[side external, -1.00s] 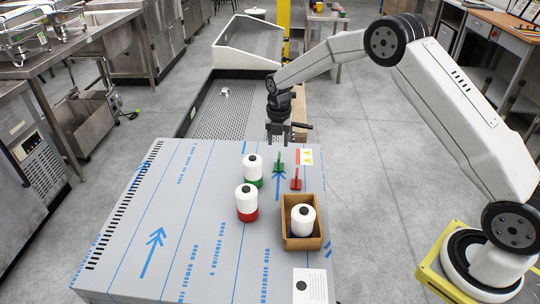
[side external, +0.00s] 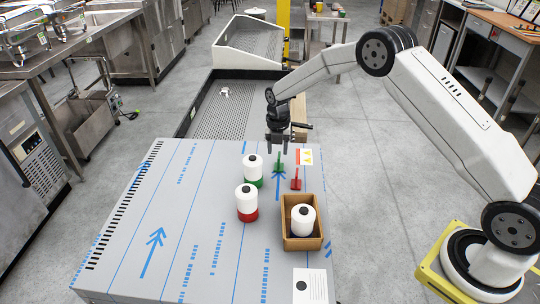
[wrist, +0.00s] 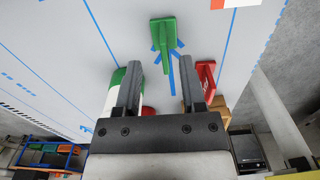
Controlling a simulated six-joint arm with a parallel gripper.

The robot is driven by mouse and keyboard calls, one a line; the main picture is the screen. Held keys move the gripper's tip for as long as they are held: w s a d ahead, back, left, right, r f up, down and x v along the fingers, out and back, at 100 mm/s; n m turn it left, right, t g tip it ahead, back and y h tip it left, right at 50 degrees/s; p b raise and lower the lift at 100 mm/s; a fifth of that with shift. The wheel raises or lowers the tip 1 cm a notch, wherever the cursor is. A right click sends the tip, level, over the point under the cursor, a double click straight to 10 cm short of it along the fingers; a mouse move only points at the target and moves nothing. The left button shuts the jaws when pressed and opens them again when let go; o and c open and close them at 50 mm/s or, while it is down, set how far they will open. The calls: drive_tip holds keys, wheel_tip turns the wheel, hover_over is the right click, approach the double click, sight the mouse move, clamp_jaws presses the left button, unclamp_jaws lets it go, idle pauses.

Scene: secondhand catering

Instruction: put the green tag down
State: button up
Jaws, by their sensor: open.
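The green tag (side external: 279,166) stands on the film-covered table top near its far right edge. In the wrist view the green tag (wrist: 162,40) shows ahead of the fingertips, roughly centred between them. My gripper (side external: 277,149) is open just above the green tag in the side view. In the wrist view my gripper (wrist: 161,65) has clear space between its fingers, with nothing held. Whether a finger touches the tag cannot be told.
A red tag (side external: 296,181) stands close to the right. A white bottle with green base (side external: 253,168) and one with red base (side external: 246,200) stand to the left. A wooden box (side external: 302,241) holds another white bottle (side external: 303,219). The table's left part is clear.

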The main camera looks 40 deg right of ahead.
sight(279, 155)
drive_tip(key=shift+s+d+f, duration=0.1)
drive_tip(key=shift+s+f, duration=0.05)
drive_tip(key=shift+f, duration=1.05)
drive_tip(key=shift+s+f, duration=0.1)
drive_tip(key=shift+f, duration=1.1)
clamp_jaws()
